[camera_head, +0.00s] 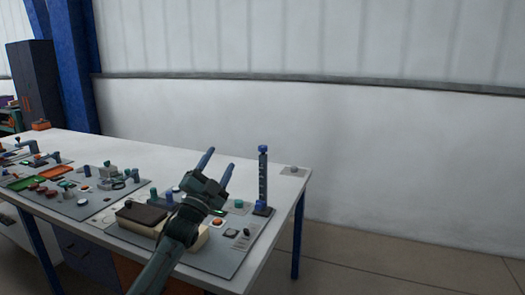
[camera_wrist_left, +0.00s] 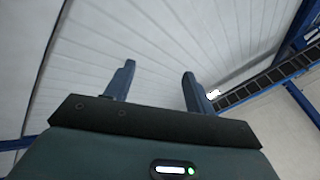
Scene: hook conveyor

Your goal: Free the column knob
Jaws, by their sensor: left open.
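A slim dark column (camera_head: 263,177) stands upright near the right end of the table, with light marks along its face. A blue knob (camera_head: 263,149) caps its top, and a blue part (camera_head: 261,206) sits at its foot. I cannot tell which blue part is the column knob. My left gripper (camera_head: 219,160) is open and empty, raised above the panel to the left of the column and apart from it. Its two blue fingers also show spread in the left wrist view (camera_wrist_left: 159,70), with nothing between them. My right gripper is not in view.
The grey panel (camera_head: 228,262) under my arm carries a dark-topped box (camera_head: 141,215), a red button (camera_head: 217,222) and several small knobs. More panels with fixtures lie to the left. The white table's (camera_head: 150,150) back strip is clear. A pale wall stands behind.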

